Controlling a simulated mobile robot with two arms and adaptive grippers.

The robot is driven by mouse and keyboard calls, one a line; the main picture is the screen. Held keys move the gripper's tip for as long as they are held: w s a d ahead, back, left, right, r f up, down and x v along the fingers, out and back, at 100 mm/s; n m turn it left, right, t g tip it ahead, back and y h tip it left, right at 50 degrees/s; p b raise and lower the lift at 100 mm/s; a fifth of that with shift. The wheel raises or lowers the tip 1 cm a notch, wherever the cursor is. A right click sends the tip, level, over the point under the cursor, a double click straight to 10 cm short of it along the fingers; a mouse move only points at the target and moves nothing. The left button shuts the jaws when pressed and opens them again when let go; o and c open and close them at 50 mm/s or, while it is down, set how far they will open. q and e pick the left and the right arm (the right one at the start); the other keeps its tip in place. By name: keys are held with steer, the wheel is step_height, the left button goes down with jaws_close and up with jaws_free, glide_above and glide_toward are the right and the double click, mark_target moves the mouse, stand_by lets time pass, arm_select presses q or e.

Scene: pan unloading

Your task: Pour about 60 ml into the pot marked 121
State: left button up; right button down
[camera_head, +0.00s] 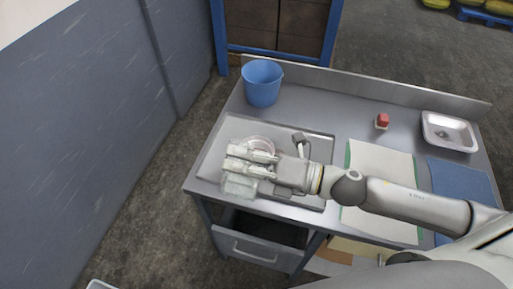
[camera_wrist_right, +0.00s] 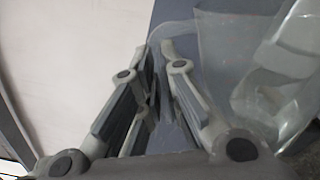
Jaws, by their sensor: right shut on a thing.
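My right gripper (camera_head: 236,159) is above the left part of the metal tray area on the bench, its arm coming in from the right. It is shut on a clear see-through vessel, which shows at the right of the right wrist view (camera_wrist_right: 222,45), beside the fingers (camera_wrist_right: 157,55). In the head view a clear round shape (camera_head: 259,141) shows just behind the fingers and a clear blocky shape (camera_head: 240,187) just in front. I cannot tell how these belong together, nor see a liquid level. No mark 121 is readable. My left gripper is not in view.
A blue bucket (camera_head: 262,84) stands at the back left of the metal bench (camera_head: 330,105). A small red-and-white thing (camera_head: 382,121) and a white tray (camera_head: 449,132) are at the back right. A cream mat (camera_head: 378,160) and a blue mat (camera_head: 462,181) lie at right.

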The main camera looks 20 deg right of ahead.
mark_target(231, 195)
steer(key=shift+r, duration=0.1)
steer(key=shift+s+a+f+n+b, duration=0.15)
steer(key=shift+s+f+n+b, duration=0.15)
steer(key=shift+f+b, duration=0.25)
steer(key=shift+s+a+f+n+b, duration=0.2)
steer(key=shift+f+n+b, duration=0.1)
steer(key=shift+f+b, duration=0.25)
steer(key=s+n, duration=0.1)
steer(key=s+a+f+n+b, duration=0.1)
steer(key=n, duration=0.1)
steer(key=shift+a+f, duration=0.1)
steer(key=shift+a, duration=0.05)
steer(key=shift+s+a+f+n, duration=0.1)
steer(key=shift+s+a+n, duration=0.1)
steer(key=shift+n, duration=0.3)
steer(key=shift+s+a+f+n+b, duration=0.15)
steer(key=shift+s+f+n+b, duration=0.2)
steer(key=shift+f+n+b, duration=0.2)
steer(key=shift+s+a+f, duration=0.15)
steer(key=shift+s+f, duration=0.05)
